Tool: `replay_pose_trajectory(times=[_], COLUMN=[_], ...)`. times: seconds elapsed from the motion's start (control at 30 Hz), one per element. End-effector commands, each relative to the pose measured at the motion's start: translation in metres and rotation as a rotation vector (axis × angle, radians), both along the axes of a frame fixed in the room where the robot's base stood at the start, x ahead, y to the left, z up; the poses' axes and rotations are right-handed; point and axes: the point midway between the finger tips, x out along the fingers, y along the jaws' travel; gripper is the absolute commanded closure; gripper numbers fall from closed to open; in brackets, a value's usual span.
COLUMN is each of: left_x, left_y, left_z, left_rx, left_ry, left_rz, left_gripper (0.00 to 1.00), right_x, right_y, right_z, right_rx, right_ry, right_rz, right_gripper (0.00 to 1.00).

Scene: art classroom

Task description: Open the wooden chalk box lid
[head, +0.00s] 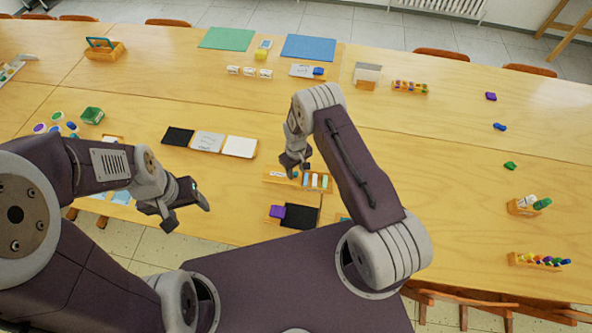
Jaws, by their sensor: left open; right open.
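A wooden box (270,183) with pale and coloured chalk sticks (315,181) showing at its right part lies near the table's front edge, in the middle of the head view. Whether it has a lid, and how that stands, I cannot tell; my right gripper and arm cover part of it. My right gripper (296,170) is open and points down over the back left part of this box; whether it touches is unclear. My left gripper (187,212) is open and empty, well to the left of the box, near the table's front edge.
A tray with black, grey and white squares (208,142) lies behind left. The table's right middle is mostly clear.

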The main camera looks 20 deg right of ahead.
Motion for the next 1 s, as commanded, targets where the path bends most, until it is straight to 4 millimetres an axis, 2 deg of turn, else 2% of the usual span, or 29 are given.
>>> replay_pose_trajectory(times=[0.13,0.4,0.53,0.87,1.0], left_x=[0.0,0.0,0.0,0.0,0.0], left_y=[0.0,0.0,0.0,0.0,0.0], left_z=[-0.004,-0.016,-0.019,-0.019,-0.037], left_rx=[0.0,0.0,0.0,0.0,0.0], left_ry=[0.0,0.0,0.0,0.0,0.0], left_rz=[0.0,0.0,0.0,0.0,0.0], left_gripper=[0.34,0.34,0.34,0.34,0.34], right_x=[0.001,0.001,0.001,0.0,0.0], right_y=[0.0,0.0,0.0,0.0,0.001], right_z=[0.014,0.068,0.084,0.09,0.083], right_rx=[0.0,0.001,0.001,0.0,0.001], right_ry=[-0.003,-0.004,-0.002,0.0,-0.002], right_rz=[0.0,0.0,0.0,0.0,0.0], right_gripper=[0.59,0.59,0.59,0.59,0.59])
